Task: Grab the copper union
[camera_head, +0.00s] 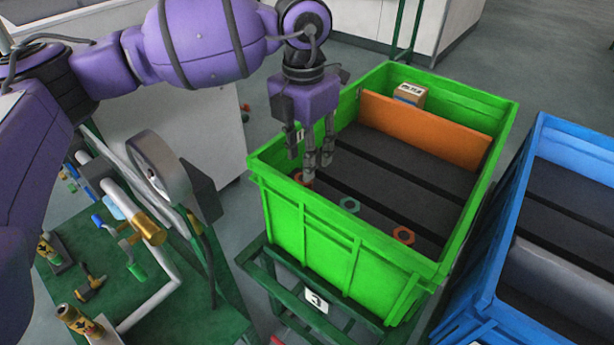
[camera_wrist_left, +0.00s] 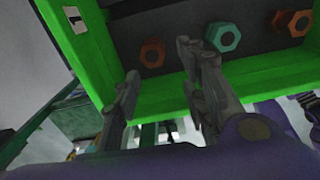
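Three hex-shaped unions lie in a row on the dark floor of the green bin (camera_head: 310,230). A dark reddish-brown one (camera_head: 304,177) is at the left, partly hidden by my gripper; it shows in the left wrist view (camera_wrist_left: 152,53). A teal one (camera_head: 350,205) is in the middle, and an orange-red one (camera_head: 404,235) is at the right. I cannot tell for sure which of the two reddish ones is copper. My left gripper (camera_head: 309,162) points down over the bin's left end. Its fingers are spread and empty, near the reddish-brown union. My right gripper is not in view.
An orange divider (camera_head: 425,130) and a small cardboard box (camera_head: 410,94) are at the bin's back. A blue bin (camera_head: 575,135) stands to the right. A green bench (camera_head: 130,270) with pipes, a gauge and fittings is at the left. The bin walls rise around the unions.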

